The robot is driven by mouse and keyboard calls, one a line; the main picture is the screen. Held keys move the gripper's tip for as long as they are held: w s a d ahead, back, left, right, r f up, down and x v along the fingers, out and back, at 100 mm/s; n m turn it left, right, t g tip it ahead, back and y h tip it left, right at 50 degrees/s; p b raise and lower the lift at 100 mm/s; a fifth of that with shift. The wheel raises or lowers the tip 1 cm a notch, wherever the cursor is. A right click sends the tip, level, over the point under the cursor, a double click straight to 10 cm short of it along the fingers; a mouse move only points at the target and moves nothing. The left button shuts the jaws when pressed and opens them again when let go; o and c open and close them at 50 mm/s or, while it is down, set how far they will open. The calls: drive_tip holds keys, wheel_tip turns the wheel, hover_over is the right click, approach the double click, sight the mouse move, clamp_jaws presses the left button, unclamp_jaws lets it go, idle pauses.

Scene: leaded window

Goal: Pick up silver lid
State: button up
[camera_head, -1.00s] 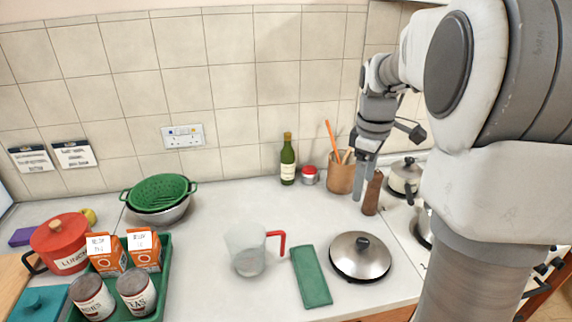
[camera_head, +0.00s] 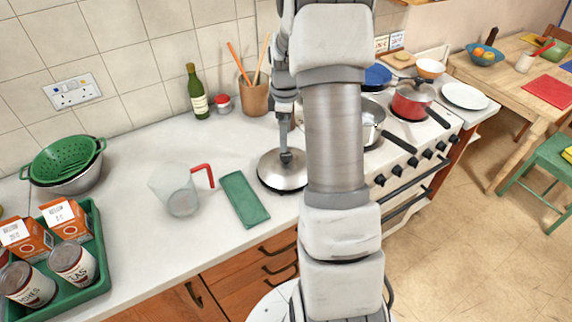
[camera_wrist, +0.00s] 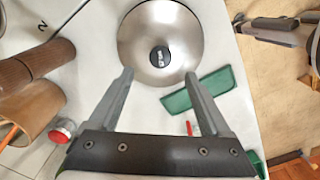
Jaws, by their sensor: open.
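The silver lid (camera_head: 270,178) lies on the white counter, right of the green cloth. It is round and shiny with a dark knob on top. My arm hides its right part in the head view. In the wrist view the whole dome of the lid (camera_wrist: 180,28) is near the top, with its black knob (camera_wrist: 159,56) facing the camera. My gripper (camera_head: 285,155) is over the lid near the knob. In the wrist view my gripper (camera_wrist: 158,77) is open, its fingers spread to both sides with nothing between them. The knob lies just beyond the fingertips.
A folded green cloth (camera_head: 244,199) and a clear jug (camera_head: 178,190) with a red handle lie left of the lid. A utensil pot (camera_head: 255,97) and bottle (camera_head: 197,94) stand behind. The stove with a red pot (camera_head: 411,101) is to the right.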

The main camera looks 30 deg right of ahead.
sight(286, 155)
drive_tip(key=shift+f+p, duration=0.6)
drive_tip(key=shift+f, duration=2.85)
drive_tip(key=shift+s, duration=0.1)
drive_tip(key=shift+c, duration=0.4)
clamp_jaws()
